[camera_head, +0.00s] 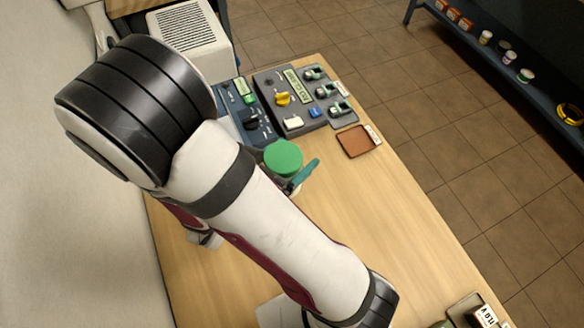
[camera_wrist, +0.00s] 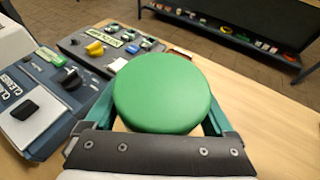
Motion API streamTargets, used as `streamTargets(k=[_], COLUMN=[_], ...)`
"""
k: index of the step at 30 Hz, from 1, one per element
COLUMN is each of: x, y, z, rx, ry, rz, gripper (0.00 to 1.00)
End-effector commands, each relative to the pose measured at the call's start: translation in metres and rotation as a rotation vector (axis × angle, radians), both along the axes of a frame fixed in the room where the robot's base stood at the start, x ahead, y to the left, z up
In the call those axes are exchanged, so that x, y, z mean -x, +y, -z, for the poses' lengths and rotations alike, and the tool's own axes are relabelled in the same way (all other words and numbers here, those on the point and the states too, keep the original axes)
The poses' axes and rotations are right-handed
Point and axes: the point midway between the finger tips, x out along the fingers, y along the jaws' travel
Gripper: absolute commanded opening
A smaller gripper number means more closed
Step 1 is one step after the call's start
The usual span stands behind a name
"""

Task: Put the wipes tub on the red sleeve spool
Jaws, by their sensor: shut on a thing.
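The wipes tub (camera_head: 283,157), seen mostly as a round green lid, is at my gripper (camera_head: 291,173) over the wooden table. In the wrist view the green lid (camera_wrist: 162,88) fills the middle, with one teal finger of my gripper (camera_wrist: 163,118) on each side. My gripper is shut on the tub. The tub's body is mostly hidden under its lid, and I cannot tell whether its base touches the table. I cannot pick out the red sleeve spool in either view; my arm hides part of the table.
A grey control panel (camera_head: 291,121) and a blue device (camera_head: 243,91) stand behind the tub. A reddish-brown tray (camera_head: 354,142) lies to the right. Small boxes in a tray (camera_head: 484,316) are at the front right. A dark shelf (camera_head: 519,83) holds several small items.

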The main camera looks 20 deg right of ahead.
Motion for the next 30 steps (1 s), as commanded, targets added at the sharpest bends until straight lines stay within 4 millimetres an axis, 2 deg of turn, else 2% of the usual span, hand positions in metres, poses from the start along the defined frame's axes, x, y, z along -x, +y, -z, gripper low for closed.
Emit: streamTargets(k=[4, 7, 11, 15, 19, 22, 30], x=[-0.008, -0.024, -0.048, -0.067, -0.073, -0.074, -0.074], y=[0.010, 0.035, 0.085, 0.146, 0.185, 0.196, 0.197], z=[-0.017, -0.021, -0.028, -0.039, -0.048, -0.039, 0.017], rx=[-0.007, -0.014, -0.021, -0.017, -0.005, 0.004, 0.003], ry=[0.000, 0.004, 0.007, 0.005, 0.001, 0.005, 0.006], rz=[-0.044, -0.151, -0.350, -0.575, -0.710, -0.750, -0.753], gripper=[0.18, 0.18, 0.18, 0.18, 0.18, 0.18, 0.18])
